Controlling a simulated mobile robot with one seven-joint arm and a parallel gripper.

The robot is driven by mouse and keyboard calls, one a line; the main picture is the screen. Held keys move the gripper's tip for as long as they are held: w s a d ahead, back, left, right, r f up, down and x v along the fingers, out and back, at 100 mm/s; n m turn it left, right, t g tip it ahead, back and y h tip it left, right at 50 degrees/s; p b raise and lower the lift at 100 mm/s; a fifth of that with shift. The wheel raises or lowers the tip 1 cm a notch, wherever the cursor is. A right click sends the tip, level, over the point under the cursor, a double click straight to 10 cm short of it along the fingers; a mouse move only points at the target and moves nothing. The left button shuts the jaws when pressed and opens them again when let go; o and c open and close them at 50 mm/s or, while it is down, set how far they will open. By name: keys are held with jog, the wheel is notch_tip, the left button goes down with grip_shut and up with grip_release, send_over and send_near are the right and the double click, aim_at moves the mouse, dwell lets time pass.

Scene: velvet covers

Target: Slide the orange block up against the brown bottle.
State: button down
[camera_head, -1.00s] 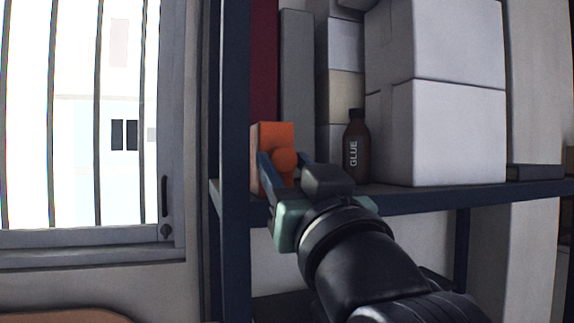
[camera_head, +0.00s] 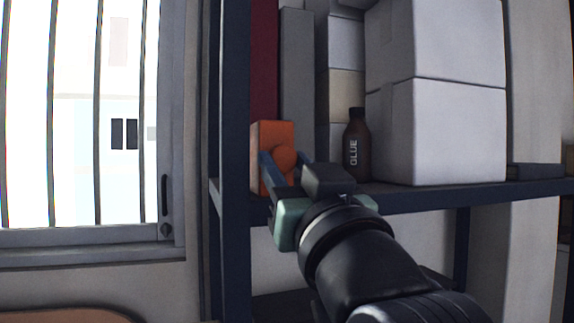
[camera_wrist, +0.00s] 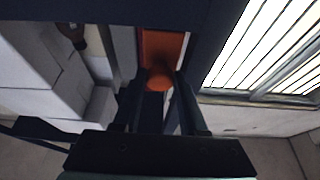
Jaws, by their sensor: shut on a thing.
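The orange block (camera_head: 270,134) stands upright on the dark shelf at its left end, with a round orange knob (camera_head: 285,158) on its front. My gripper (camera_head: 283,170) is shut on the knob, one finger on each side of it. In the wrist view the orange block (camera_wrist: 163,45) and the knob (camera_wrist: 161,78) show between the fingers. The brown bottle (camera_head: 357,145), labelled GLUE, stands upright to the right of the block, with a clear gap between them. It also shows in the wrist view (camera_wrist: 72,36) at the upper left.
The dark shelf (camera_head: 430,199) has an upright post (camera_head: 234,150) close to the block's left. White boxes (camera_head: 445,130) are stacked right of the bottle. Behind stand a grey panel (camera_head: 297,90) and a dark red one (camera_head: 264,60). A barred window (camera_head: 80,120) is at the left.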

dwell(0.5)
jog(key=w+d+b, duration=0.2)
jog(key=w+d, duration=0.2)
jog(key=d, duration=0.9)
jog(key=shift+w+d+b, duration=0.15)
jog(key=shift+d+b, duration=0.15)
jog(key=shift+b, duration=0.1)
jog(key=shift+c, duration=2.3)
grip_release()
jog(key=b+v, duration=0.7)
jog(key=v, duration=0.6)
jog(key=shift+a, duration=0.1)
